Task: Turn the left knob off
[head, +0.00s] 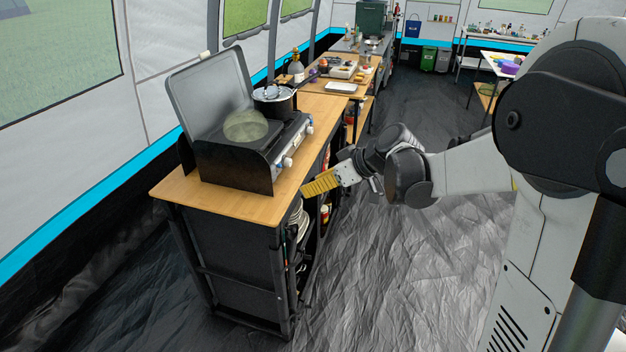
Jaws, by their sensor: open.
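A camping stove (235,165) with a raised grey lid stands on the wooden counter. Its front panel faces right and carries the knobs. The left knob (287,162) is the nearer one, white and small; its exact angle is too small to tell. Another knob (309,130) is farther along the panel. My gripper (316,185), with yellow finger pads, is open and empty at the counter's front edge. It is to the right of and lower than the left knob in the picture, apart from it. The fingers point left toward the stove.
A pot (274,102) sits on the far burner, and a pale translucent disc shows over the near one. The wooden counter (190,193) has open shelves with plates below. More tables with bottles and trays stand behind. The dark floor (400,270) in front is clear.

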